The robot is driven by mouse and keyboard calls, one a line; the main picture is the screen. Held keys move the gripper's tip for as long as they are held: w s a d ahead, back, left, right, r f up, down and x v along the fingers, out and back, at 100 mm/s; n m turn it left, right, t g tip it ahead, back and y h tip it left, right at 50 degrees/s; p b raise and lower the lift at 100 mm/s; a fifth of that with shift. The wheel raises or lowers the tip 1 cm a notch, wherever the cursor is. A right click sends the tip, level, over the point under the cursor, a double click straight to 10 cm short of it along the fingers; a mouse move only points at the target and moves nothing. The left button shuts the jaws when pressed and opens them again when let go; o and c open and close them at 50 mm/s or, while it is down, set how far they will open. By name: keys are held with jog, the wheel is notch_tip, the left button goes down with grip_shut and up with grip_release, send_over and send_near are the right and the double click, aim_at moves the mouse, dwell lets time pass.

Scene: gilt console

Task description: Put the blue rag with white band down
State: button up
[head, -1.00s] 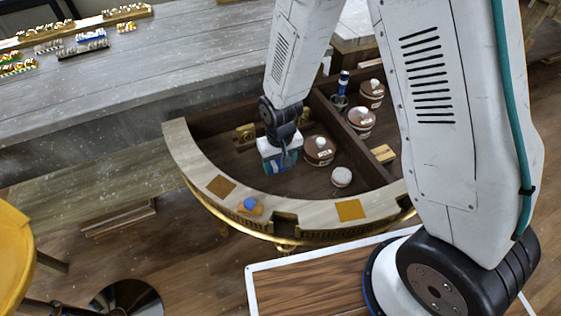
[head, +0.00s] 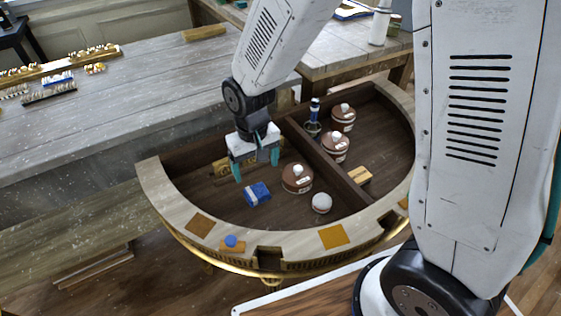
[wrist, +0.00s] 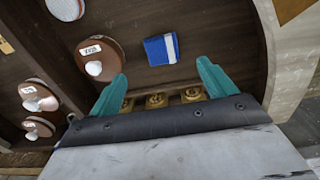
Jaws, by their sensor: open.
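The blue rag with white band (head: 257,194) lies on the dark wooden floor of the console's left compartment, left of a brown lidded pot. It also shows in the wrist view (wrist: 161,49), beyond my fingertips and apart from them. My gripper (head: 256,172) is open and empty, above and behind the rag in the head view. Its two teal fingers also show spread apart in the wrist view (wrist: 160,80).
The half-round gilt console (head: 160,190) has a pale rim and a dark divider (head: 325,155). A brown pot (head: 297,179) and a white-topped round jar (head: 321,203) stand near the rag. A brass piece (wrist: 156,101) lies by the back wall. More pots stand along the divider.

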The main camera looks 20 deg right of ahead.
jog(key=s+d+r+m+t, duration=0.1)
jog(key=s+d+r, duration=0.5)
jog(key=r, duration=0.3)
jog(key=s+d+r+m, duration=0.1)
jog(key=s+d+r, duration=0.5)
jog(key=r, duration=0.3)
jog(key=s+d+r, duration=0.3)
jog(key=s, duration=0.5)
jog(key=shift+s+d+r, duration=0.25)
jog(key=shift+s+d, duration=0.1)
jog(key=shift+d, duration=0.05)
jog(key=shift+o, duration=0.5)
